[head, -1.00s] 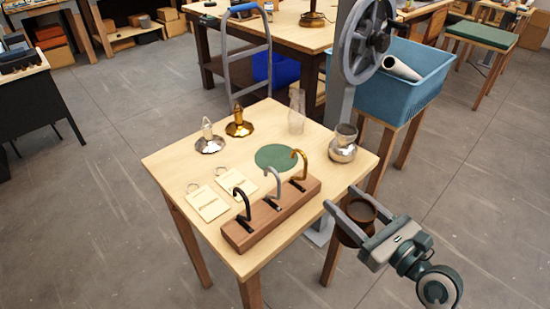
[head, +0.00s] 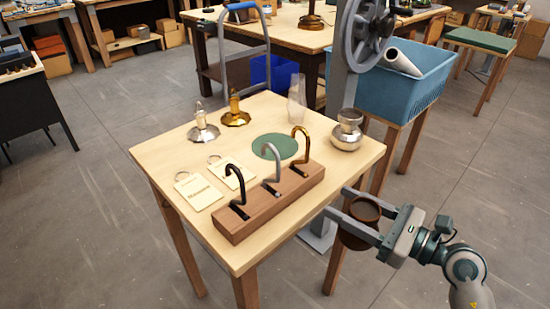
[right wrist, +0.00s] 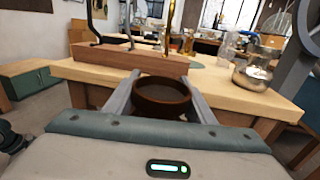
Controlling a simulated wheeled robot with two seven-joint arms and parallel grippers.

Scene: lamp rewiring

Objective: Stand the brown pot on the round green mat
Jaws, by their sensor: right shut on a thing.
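The brown pot (head: 364,212) is held upright between the fingers of my right gripper (head: 352,216), off the table's front right edge. The pot also shows between the two fingers in the right wrist view (right wrist: 164,98). My right gripper is shut on it. The round green mat (head: 274,147) lies flat on the small wooden table, partly hidden behind the hooks of a wooden block. A sliver of the mat shows in the right wrist view (right wrist: 195,63). My left gripper is not in view.
The wooden hook block (head: 268,203) stands between the pot and the mat. A silver vessel (head: 347,134) stands right of the mat, and a clear glass (head: 297,104) behind it. Two candlestick-like pieces (head: 235,112) and tags (head: 198,192) are at left. A blue crate (head: 420,85) stands behind.

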